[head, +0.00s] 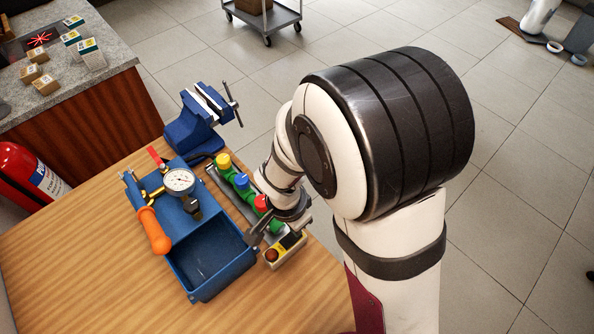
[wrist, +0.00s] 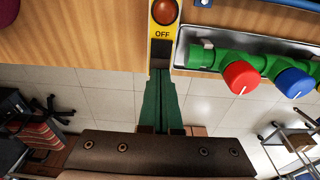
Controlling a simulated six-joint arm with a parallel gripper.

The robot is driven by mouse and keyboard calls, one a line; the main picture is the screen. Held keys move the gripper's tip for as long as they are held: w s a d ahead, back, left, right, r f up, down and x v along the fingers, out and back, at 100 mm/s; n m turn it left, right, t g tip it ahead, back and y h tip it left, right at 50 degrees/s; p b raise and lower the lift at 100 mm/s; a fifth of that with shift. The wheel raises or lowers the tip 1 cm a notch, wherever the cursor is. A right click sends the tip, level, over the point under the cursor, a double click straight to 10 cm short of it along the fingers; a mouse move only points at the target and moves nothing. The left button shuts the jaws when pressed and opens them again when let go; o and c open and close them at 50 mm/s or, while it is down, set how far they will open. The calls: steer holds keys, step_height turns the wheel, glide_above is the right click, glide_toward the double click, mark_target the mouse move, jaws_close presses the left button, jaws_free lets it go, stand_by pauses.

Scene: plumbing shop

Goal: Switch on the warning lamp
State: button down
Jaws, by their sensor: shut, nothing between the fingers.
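The warning lamp is a yellow-sided box (head: 285,251) with a dark red dome (head: 271,255), on the table's near right edge beside the blue tool tray. The dome looks unlit. A dark part of the box shows below the label, by my fingertips; the switch itself is not clear. My gripper (wrist: 160,72) is shut and empty, its fingers pointing at that end of the box. I cannot tell whether they touch it.
A pipe with red (wrist: 241,77) and blue (wrist: 295,82) knobs lies in a metal tray right beside the lamp. A blue vise (head: 190,135) stands behind. The table's near left is clear.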

steer(key=shift+w+f, duration=0.1)
steer(key=shift+f, duration=0.15)
steer(key=shift+r, duration=0.1)
stand_by(0.3)
steer(key=shift+s+a+r, duration=0.2)
steer(key=shift+s+a, duration=0.3)
steer(key=shift+s, duration=0.05)
steer(key=shift+r, duration=0.1)
step_height(320, 180, up, 14)
steer(key=w+d, duration=0.1)
